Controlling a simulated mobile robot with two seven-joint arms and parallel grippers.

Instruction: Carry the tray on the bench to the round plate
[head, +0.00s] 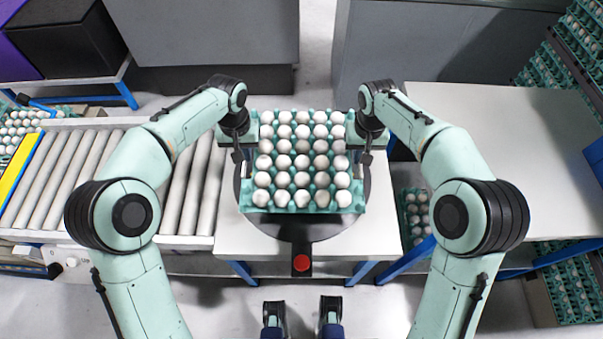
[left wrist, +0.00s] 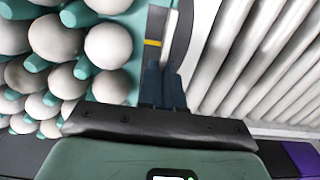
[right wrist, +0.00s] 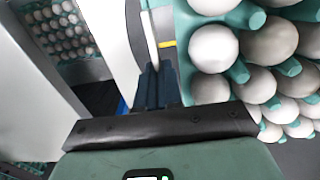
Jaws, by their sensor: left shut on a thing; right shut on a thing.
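The green egg tray (head: 258,206), full of white eggs, is over the round plate (head: 290,232), a dark disc on a small white table. The tray covers most of the plate. I cannot tell whether it touches the plate. My left gripper (head: 241,158) is shut on the tray's left side; the tray edge shows beside its fingers in the left wrist view (left wrist: 136,62). My right gripper (head: 366,158) is shut on the tray's right side; the tray shows beside its fingers in the right wrist view (right wrist: 183,50).
A roller conveyor (head: 180,190) adjoins the table on the left. A red button (head: 301,263) sits at the plate's front. A bare white bench (head: 500,135) stands at the right. More egg trays (head: 414,212) are stacked low between the table and bench.

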